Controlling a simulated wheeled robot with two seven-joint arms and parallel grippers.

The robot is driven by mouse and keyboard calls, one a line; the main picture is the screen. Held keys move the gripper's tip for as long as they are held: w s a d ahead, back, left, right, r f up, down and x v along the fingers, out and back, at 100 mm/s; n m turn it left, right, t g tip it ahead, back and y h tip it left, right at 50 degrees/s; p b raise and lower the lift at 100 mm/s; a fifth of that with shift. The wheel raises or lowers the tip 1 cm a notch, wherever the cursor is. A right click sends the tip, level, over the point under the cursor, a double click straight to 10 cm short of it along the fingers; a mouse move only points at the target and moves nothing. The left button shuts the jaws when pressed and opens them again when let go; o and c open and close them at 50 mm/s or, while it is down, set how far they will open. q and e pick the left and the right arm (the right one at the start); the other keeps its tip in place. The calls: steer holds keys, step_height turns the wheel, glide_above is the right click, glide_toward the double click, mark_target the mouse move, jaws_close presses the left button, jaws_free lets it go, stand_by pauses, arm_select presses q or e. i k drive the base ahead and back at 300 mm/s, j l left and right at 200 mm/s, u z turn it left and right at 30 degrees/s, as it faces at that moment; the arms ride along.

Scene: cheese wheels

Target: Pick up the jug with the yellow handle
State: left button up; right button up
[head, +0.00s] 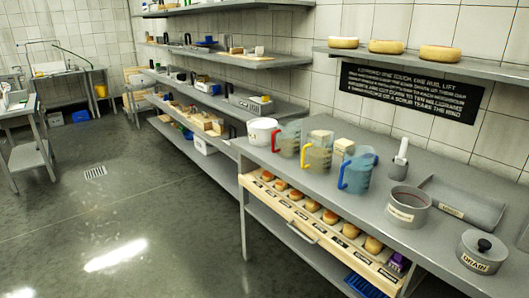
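The jug with the yellow handle (320,152) stands upright on the grey counter (378,206), with its handle toward the left front. It is the middle of three translucent jugs in a row. The jug with the red handle (291,138) stands to its left and farther back. The jug with the blue handle (358,174) stands to its right and nearer. Neither of my grippers shows in the head view.
An open drawer (300,212) with several small cheeses juts out below the jugs. A white tub (262,131) stands left of them, and a pale block (344,147) stands between two jugs.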

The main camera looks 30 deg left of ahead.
mark_target(319, 148)
steer(key=u, duration=0.5)
steer(key=z, duration=1.4)
steer(key=u, duration=1.4)
steer(key=i+j+z, duration=0.15)
steer(key=z, duration=0.3)
steer(key=i+j+z, duration=0.15)
steer(key=z, duration=0.25)
